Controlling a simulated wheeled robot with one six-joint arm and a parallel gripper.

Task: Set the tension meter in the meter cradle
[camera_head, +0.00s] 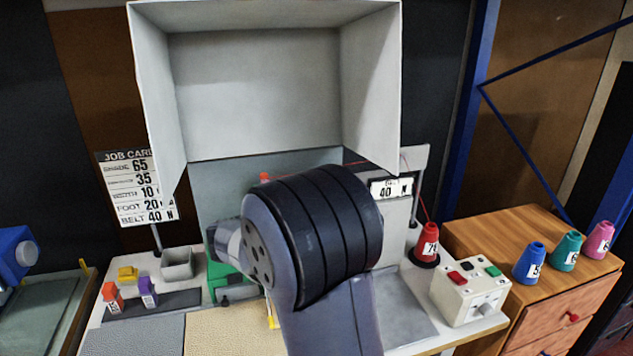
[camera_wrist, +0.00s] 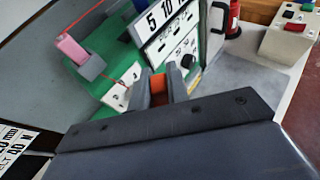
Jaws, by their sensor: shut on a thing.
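My gripper (camera_wrist: 158,88) is shut on an orange thing (camera_wrist: 158,84), of which only a small part shows between the two grey fingers. I cannot tell whether it is the tension meter. The fingers are in front of the green machine (camera_wrist: 108,52) and its white marked panel (camera_wrist: 165,22); I cannot tell whether they touch it. In the head view my arm hides the gripper and most of the green machine (camera_head: 222,272). I cannot make out the meter cradle for certain; a small grey open-topped box (camera_head: 178,266) stands at the left of the table.
A large grey hood (camera_head: 258,90) overhangs the table. Orange (camera_head: 112,297) and purple (camera_head: 148,291) numbered pieces and a yellow piece (camera_head: 127,273) are at the left. A red cone (camera_head: 428,242) and a button box (camera_head: 468,290) are at the right. A red thread crosses behind my arm.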

